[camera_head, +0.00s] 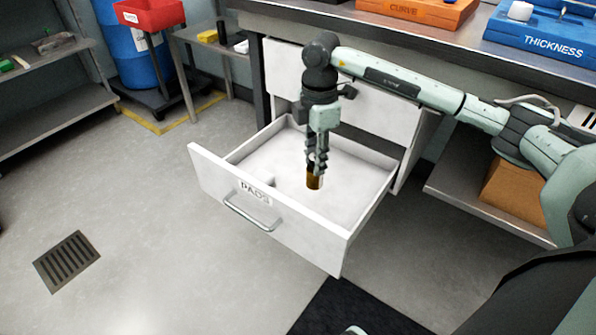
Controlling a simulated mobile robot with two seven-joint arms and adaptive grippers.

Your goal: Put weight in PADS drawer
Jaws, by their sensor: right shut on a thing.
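The PADS drawer (263,228) is pulled open, its white front labelled PADS with a metal handle (253,215). My right gripper (316,162) points down over the drawer's inside, shut on a small brass-coloured weight (314,182). The weight appears within the drawer's outline; I cannot tell whether it touches the drawer floor. A small pale object (267,180) lies inside near the drawer front. My left gripper does not show.
The bench above carries an orange CURVE module (420,12) and a blue THICKNESS module (540,38). A cardboard box (513,190) is on the lower shelf at right. A blue barrel (135,55) stands at back left. The floor left of the drawer is clear.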

